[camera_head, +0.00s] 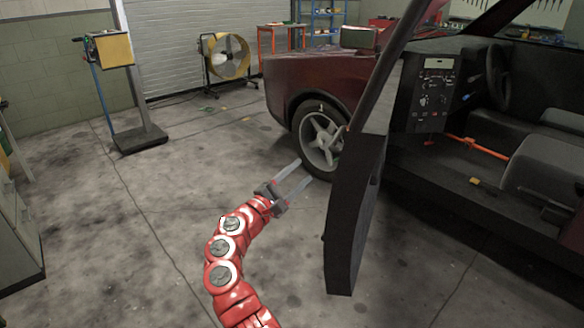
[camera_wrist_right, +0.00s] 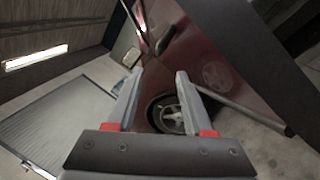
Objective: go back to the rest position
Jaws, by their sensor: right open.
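My right gripper (camera_head: 298,176) is at the end of my red arm in the head view. Its two fingers are apart with nothing between them. It points toward the front wheel (camera_head: 322,138) of the dark red car (camera_head: 300,82), in front of the open car door (camera_head: 352,215). In the right wrist view the open fingers of my right gripper (camera_wrist_right: 159,95) frame the wheel (camera_wrist_right: 170,112), which lies beyond them. I see no contact with the car or door. My left gripper is not in view.
A yellow fan (camera_head: 228,56) stands at the back by the shutter. An orange table (camera_head: 280,35) and a blue shelf (camera_head: 322,15) are at the back. The floor left of my arm is clear.

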